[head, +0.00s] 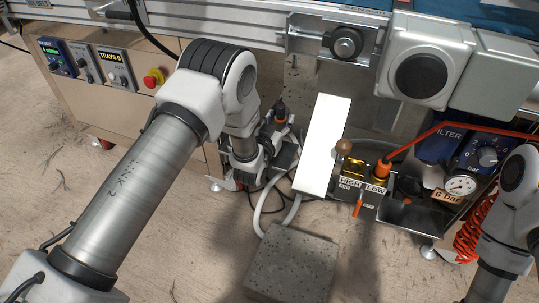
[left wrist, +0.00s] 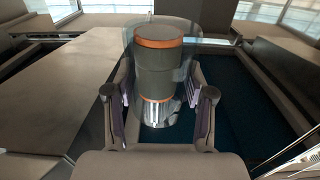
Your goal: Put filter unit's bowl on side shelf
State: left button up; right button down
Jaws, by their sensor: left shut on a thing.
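My left gripper (head: 272,138) is low beside the machine, left of the white panel, and partly hidden by my own wrist. In the left wrist view its fingers (left wrist: 165,100) stand on both sides of the filter unit's bowl (left wrist: 160,112) and are shut on it. The bowl is clear, with a dark grey cylinder with orange rings inside. In the head view a small dark part with an orange top shows at the gripper. The blue filter unit (head: 440,147) is at the right, above a gauge. I cannot tell which surface is the side shelf. My right gripper is out of view.
A white panel (head: 322,145) stands right of my left gripper, next to the brown-knobbed HIGH/LOW valve block (head: 365,177). A metal tray (head: 410,215) is below the filter unit. A red hose (head: 470,228) coils at right. A stone block (head: 292,262) is on the floor.

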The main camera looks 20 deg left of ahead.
pick_arm(q)
notch_tip(320, 180, down, 10)
jog(key=b, duration=0.5)
jog(key=shift+w+f+b, duration=0.1)
jog(key=shift+f+b, duration=0.15)
jog(key=shift+b, duration=0.05)
jog(key=shift+r, duration=0.2)
jog(key=o, duration=1.2)
jog(key=shift+f, duration=0.15)
